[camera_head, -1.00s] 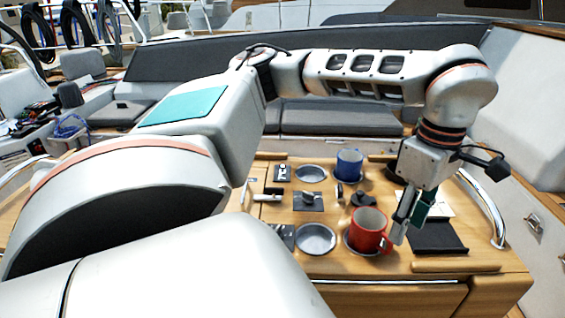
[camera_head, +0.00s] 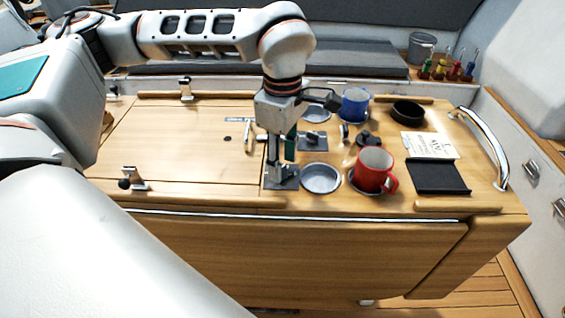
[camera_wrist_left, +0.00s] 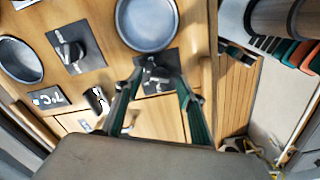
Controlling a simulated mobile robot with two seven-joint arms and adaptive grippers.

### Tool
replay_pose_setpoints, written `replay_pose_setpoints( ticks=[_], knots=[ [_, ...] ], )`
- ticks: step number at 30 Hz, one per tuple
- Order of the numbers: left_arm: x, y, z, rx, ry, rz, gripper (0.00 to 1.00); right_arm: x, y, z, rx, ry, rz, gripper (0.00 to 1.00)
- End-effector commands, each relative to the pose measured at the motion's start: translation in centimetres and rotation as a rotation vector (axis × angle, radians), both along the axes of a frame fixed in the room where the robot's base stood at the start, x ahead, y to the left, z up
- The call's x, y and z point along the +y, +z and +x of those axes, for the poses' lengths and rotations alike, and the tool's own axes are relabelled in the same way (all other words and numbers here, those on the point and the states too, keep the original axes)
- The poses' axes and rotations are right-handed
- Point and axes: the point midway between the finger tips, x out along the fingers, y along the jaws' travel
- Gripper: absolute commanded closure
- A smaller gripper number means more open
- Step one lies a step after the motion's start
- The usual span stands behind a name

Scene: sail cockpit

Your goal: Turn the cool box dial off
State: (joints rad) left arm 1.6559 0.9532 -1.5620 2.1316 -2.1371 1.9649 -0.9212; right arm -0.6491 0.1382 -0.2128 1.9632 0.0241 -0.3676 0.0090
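Two dark square plates with small knobs are set in the wooden table. The near plate (camera_head: 292,183) lies under my left gripper (camera_head: 283,168); its knob (camera_wrist_left: 156,77) shows between the fingertips in the left wrist view. The farther plate (camera_head: 312,142) has a silver lever-like knob, clearer in the left wrist view (camera_wrist_left: 74,50). A small dark display (camera_wrist_left: 47,98) reading about 7°C sits farther along. I cannot tell by label which knob is the cool box dial. My left gripper (camera_wrist_left: 157,88) points down, fingers apart, with no clear grip. My right gripper is not in view.
A round metal recess (camera_head: 320,178) lies just right of the near plate. A red mug (camera_head: 372,172), blue mug (camera_head: 355,104), black tray (camera_head: 438,178) and paper card (camera_head: 430,146) stand farther right. A small silver handle (camera_head: 248,138) is left of my gripper.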

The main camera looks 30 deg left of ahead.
Motion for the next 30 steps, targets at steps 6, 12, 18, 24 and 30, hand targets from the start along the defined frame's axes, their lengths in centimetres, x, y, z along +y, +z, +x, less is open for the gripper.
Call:
replay_pose_setpoints(
  ticks=[6,12,18,24,30],
  knots=[
    [0.00,-1.15,-0.02,0.000,0.001,-0.001,0.61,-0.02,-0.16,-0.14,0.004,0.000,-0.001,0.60],
    [0.01,-1.17,-0.01,0.000,0.001,-0.001,0.61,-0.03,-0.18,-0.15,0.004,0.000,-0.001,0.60],
    [0.01,-1.16,-0.01,0.000,0.001,-0.001,0.99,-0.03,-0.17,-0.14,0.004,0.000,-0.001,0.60],
    [0.02,-1.16,0.00,0.000,0.006,0.000,0.99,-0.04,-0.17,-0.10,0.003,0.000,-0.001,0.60],
    [0.02,-1.21,0.01,0.000,0.055,0.000,0.99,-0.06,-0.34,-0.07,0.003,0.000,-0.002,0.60]
  ],
)
